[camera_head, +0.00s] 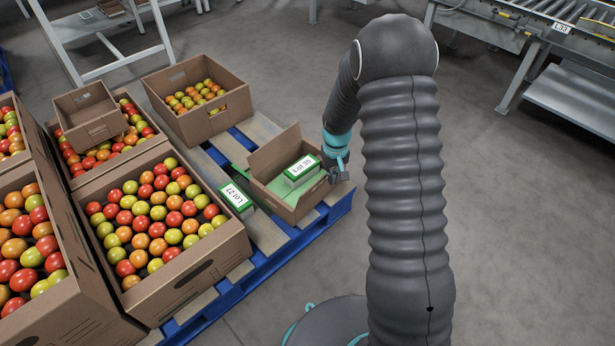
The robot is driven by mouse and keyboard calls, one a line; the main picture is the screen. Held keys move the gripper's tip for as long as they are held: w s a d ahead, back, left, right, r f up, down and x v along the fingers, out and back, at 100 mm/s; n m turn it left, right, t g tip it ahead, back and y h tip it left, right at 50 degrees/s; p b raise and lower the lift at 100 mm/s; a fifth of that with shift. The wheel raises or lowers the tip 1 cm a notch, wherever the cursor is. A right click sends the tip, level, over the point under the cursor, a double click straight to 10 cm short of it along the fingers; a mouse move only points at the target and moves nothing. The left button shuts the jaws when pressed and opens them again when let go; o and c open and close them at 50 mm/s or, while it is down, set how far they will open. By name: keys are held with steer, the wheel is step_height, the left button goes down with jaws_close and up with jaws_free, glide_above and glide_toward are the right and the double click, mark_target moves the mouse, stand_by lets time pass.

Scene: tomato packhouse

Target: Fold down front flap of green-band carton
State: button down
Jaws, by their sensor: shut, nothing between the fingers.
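The open cardboard carton (312,201) stands on the blue pallet, near its right edge. A tall brown flap or wall stands up along its back, and green shows on its inner floor and at its left side. A white box with a green edge, labelled with a lot number (301,168), lies in it. My gripper (339,178) is shut and empty at the carton's right rim; I cannot tell whether it touches. My arm comes down from the right. Which flap is the front one is unclear from here.
A second green-edged lot box (238,198) lies left of the carton. Large tomato cartons (205,283) fill the left, with a small empty carton (92,128) on top of one. The blue pallet (262,268) ends on the right at open grey floor. A conveyor (530,50) stands at upper right.

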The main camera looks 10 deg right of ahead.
steer(key=w+a, duration=0.5)
steer(key=shift+w, duration=0.35)
stand_by(1.3)
steer(key=shift+f, duration=0.15)
steer(key=shift+w+a+f+b, duration=0.75)
steer(key=shift+w+a+f, duration=0.45)
steer(key=shift+w, duration=0.1)
steer(key=shift+f, duration=0.1)
step_height(320, 180, up, 8)
steer(key=p, duration=0.3)
steer(key=shift+f+p, duration=0.25)
steer(key=shift+p, duration=0.15)
